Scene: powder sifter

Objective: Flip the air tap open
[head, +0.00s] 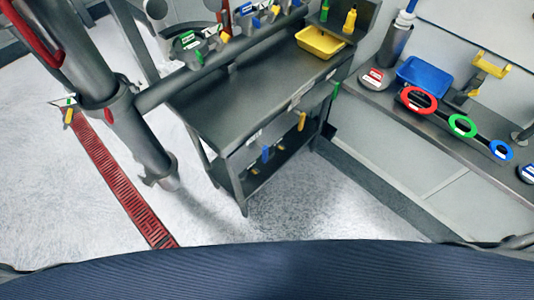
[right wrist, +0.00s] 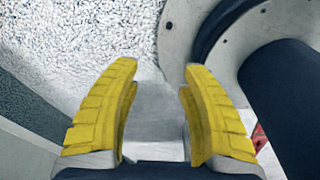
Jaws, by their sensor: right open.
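I cannot tell for sure which fitting is the air tap. In the head view, small coloured handles hang at the dark metal bench: a blue handle (head: 265,154), a yellow handle (head: 301,121) and a green handle (head: 335,90). Another small yellow handle with a label (head: 69,117) is beside the grey pipe at left. My right gripper (right wrist: 158,82) shows only in the right wrist view. Its two yellow ribbed fingers are apart with nothing between them, above pale floor. My left gripper is in neither view.
The dark bench (head: 235,105) carries a yellow tray (head: 320,42). A thick grey pipe (head: 135,130) crosses the left. A side counter at right holds a blue tray (head: 425,76) and red, green and blue rings. A red floor grate (head: 120,185) runs across open floor.

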